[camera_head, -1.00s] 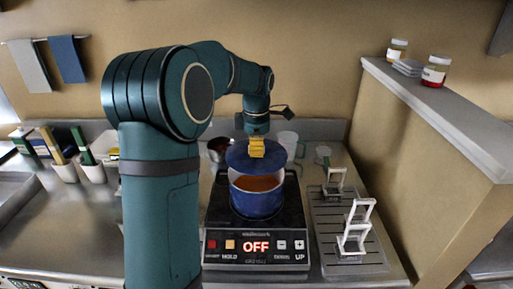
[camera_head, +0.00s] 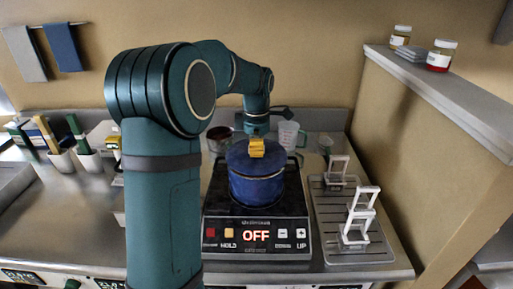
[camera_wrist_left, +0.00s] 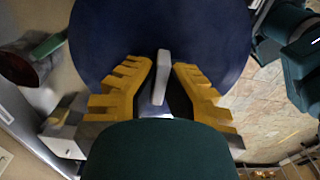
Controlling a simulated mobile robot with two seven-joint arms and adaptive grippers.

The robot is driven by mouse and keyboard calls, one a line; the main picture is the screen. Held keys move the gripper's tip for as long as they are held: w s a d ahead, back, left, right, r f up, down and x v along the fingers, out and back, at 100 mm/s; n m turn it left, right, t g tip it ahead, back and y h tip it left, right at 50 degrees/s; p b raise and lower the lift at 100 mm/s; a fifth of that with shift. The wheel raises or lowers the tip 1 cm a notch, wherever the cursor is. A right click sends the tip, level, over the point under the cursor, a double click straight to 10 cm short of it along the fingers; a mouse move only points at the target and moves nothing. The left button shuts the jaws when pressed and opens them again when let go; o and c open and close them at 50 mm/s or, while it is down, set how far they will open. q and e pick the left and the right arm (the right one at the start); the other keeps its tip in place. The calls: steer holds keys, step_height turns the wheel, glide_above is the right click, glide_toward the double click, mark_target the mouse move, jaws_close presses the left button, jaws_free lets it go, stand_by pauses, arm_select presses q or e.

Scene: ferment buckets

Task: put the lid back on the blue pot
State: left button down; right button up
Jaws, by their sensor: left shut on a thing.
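The blue pot (camera_head: 257,188) stands on the black hot plate, and its inside is hidden now. The blue lid (camera_head: 240,157) lies over the pot's mouth; I cannot tell whether it is fully seated on the rim. My left gripper (camera_head: 257,148) comes down from above, its yellow fingers shut on the lid's handle. In the left wrist view the lid (camera_wrist_left: 215,35) fills the upper middle, and the pale handle (camera_wrist_left: 162,75) stands between the yellow fingers. My right gripper is not in view.
The hot plate (camera_head: 256,222) shows a red OFF. A metal drip tray (camera_head: 335,257) with white stands (camera_head: 358,215) is on the right. A clear jug (camera_head: 289,135) stands behind the pot. Jars (camera_head: 440,56) sit on the right ledge.

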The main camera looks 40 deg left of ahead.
arm_select(q)
steer(key=shift+p, duration=0.65)
stand_by(0.9)
steer(key=shift+f, duration=0.1)
stand_by(1.0)
steer(key=shift+p, duration=0.5)
stand_by(0.5)
steer(key=shift+c, duration=2.3)
jaws_free()
